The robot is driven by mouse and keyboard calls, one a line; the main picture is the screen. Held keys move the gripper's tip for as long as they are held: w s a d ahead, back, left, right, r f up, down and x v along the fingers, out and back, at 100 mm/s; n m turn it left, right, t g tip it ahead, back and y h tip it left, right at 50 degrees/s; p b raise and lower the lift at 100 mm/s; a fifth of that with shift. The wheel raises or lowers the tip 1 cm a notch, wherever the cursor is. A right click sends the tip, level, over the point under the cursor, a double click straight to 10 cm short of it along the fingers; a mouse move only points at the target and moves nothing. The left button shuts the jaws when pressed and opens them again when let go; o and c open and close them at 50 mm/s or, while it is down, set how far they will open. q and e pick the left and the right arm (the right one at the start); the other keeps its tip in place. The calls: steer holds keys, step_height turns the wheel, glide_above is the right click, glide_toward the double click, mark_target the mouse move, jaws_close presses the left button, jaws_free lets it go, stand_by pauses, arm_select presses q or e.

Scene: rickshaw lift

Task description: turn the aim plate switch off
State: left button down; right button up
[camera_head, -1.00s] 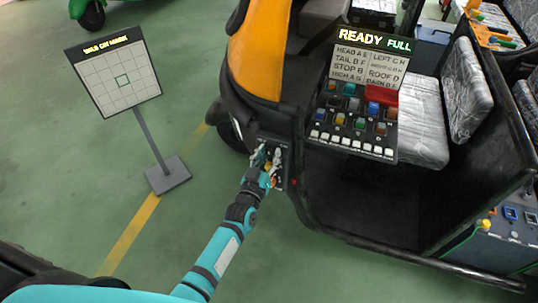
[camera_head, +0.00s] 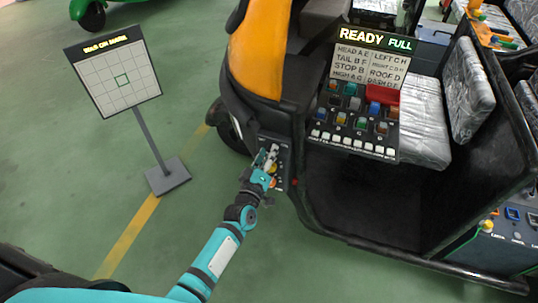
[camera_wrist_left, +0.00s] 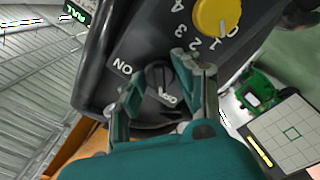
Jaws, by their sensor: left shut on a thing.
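The aim plate switch (camera_wrist_left: 158,76) is a dark rotary knob on the dark panel. It sits between an ON label and a second label, partly covered, that seems to read OFF. My left gripper (camera_wrist_left: 162,88) has its teal fingers on either side of this knob and is shut on it. In the head view my left gripper (camera_head: 266,168) is at the small control panel (camera_head: 283,164) on the front side of the rickshaw; the knob itself is hidden there. The aim plate (camera_head: 113,78) is a gridded board on a stand, left of the rickshaw. My right gripper is not in view.
A yellow numbered dial (camera_wrist_left: 216,15) is beside the switch on the same panel. A larger button console (camera_head: 354,125) and a sign reading READY FULL (camera_head: 375,39) are in the rickshaw. The green floor (camera_head: 60,170) around the plate's stand is clear.

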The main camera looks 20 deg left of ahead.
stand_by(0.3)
arm_select(q)
steer(key=c, duration=0.9)
jaws_free()
steer(key=shift+c, duration=0.2)
steer(key=s, duration=1.2)
steer(key=shift+a, duration=0.2)
